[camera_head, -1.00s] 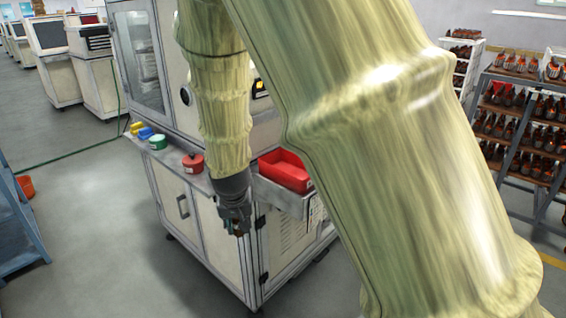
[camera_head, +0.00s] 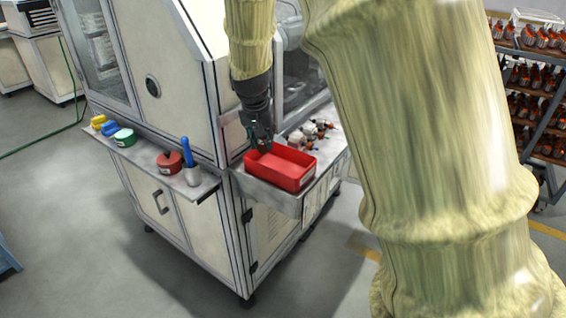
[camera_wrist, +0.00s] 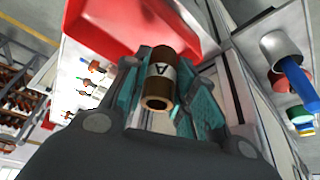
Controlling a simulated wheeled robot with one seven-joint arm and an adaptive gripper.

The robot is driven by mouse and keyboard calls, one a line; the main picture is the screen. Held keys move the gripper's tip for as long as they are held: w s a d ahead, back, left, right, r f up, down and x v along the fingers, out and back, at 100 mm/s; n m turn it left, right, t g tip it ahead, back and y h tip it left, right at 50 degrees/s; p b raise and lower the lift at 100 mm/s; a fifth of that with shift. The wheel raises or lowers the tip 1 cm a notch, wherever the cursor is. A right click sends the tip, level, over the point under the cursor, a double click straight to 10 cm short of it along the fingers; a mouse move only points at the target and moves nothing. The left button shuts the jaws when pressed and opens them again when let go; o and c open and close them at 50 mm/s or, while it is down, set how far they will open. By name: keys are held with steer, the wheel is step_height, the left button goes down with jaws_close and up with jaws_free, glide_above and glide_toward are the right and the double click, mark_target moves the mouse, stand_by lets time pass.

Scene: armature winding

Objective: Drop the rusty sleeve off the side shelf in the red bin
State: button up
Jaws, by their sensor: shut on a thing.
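My gripper (camera_head: 260,138) is shut on the rusty sleeve (camera_wrist: 158,88), a brown cylinder with a white label marked "A", held between the teal finger pads in the wrist view. In the head view the gripper points down over the near-left part of the red bin (camera_head: 300,178); the sleeve is barely visible there as a small dark shape at the fingertips. The bin is an open box and also shows in the wrist view (camera_wrist: 120,50), beyond the sleeve. I cannot tell whether the sleeve is below the bin's rim.
The bin stands on a grey ledge (camera_head: 272,196) of the cream machine, with several small armatures (camera_head: 312,130) behind it. The side shelf (camera_head: 150,157) on the left holds a grey cup with a blue handle (camera_head: 190,170), a red pot (camera_head: 169,162), a green spool (camera_head: 123,138) and yellow and blue pieces.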

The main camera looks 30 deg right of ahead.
steer(key=s+d+r+m, duration=0.1)
steer(key=d+r+m, duration=0.1)
steer(key=d+r, duration=0.3)
step_height(320, 180, down, 6)
steer(key=d+b, duration=0.2)
steer(key=b, duration=0.2)
steer(key=shift+s+f, duration=0.15)
steer(key=shift+s, duration=0.05)
steer(key=o, duration=1.1)
steer(key=shift+h, duration=0.3)
steer(key=v, duration=1.2)
steer(key=shift+w, duration=0.2)
